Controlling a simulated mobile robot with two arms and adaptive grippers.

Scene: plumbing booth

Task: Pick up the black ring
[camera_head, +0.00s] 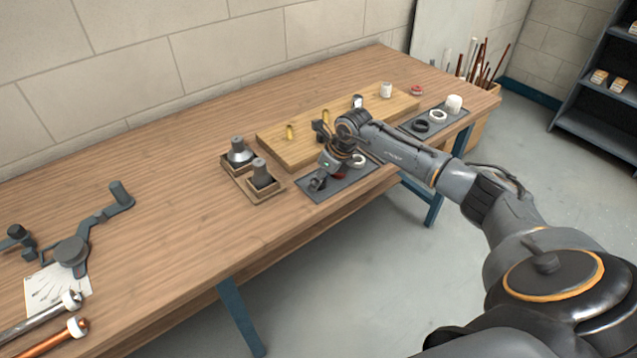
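A black ring (420,126) lies on the dark mat (408,131) at the right end of the workbench, next to a white ring (437,115). My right arm comes in from the right. Its gripper (318,183) points down over a second dark mat (345,184) nearer the bench's middle, left of and apart from that black ring. A white ring (357,160) and a small red item lie beside the gripper. The fingers are small and dark against the mat; I cannot tell whether they are open or hold anything. My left gripper is out of view.
A wooden board (285,150) with brass fittings stands behind the gripper. A white cup-like piece (453,103) and a red item (417,90) are at right. The bench's middle left is clear.

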